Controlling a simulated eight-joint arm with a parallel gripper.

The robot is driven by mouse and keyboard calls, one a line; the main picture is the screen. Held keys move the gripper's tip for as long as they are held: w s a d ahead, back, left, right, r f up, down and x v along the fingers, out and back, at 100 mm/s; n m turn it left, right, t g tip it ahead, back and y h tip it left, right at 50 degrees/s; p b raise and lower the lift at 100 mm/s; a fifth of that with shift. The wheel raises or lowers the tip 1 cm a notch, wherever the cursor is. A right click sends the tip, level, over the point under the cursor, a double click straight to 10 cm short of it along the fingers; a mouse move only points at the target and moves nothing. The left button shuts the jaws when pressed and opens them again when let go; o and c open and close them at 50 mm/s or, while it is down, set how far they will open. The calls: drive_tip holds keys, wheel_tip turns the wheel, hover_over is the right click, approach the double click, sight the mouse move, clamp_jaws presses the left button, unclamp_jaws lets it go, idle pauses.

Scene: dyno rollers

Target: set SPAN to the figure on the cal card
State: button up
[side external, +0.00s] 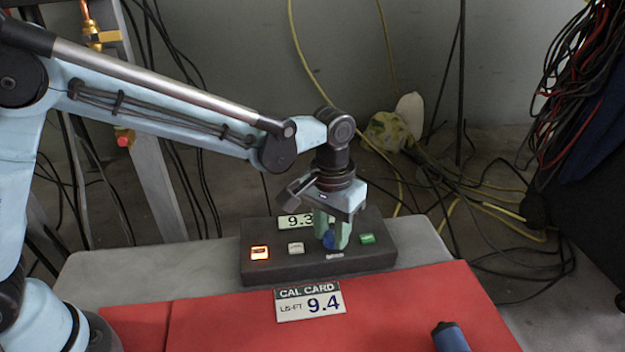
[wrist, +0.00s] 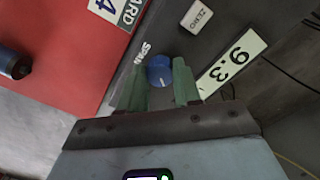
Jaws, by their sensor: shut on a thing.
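A dark meter box (side external: 375,262) stands on the table. Its display (wrist: 232,63) reads 9.3 in the wrist view; the side view shows it partly covered by my gripper. The blue knob (wrist: 160,68) sits beside the SPAN label (wrist: 142,53), with a pale pointer line on its face. My gripper (side external: 332,236) points down at the box, its green fingers shut on either side of the blue knob. The cal card (side external: 310,301) lies in front of the box and reads 9.4 LB-FT. The wrist view shows only part of the card.
The box also carries a lit orange switch (side external: 260,253), a white ZERO button (wrist: 203,15) and a green button (side external: 367,239). A red mat (side external: 220,325) covers the table's front. Cables hang and lie behind the table.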

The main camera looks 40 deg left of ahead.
sight(330, 234)
drive_tip(key=shift+m, duration=1)
drive_tip(key=o, duration=1.1)
drive_tip(key=shift+c, duration=0.2)
drive_tip(key=shift+r, duration=0.1)
wheel_tip(330, 234, up, 12)
drive_tip(key=shift+a, duration=0.2)
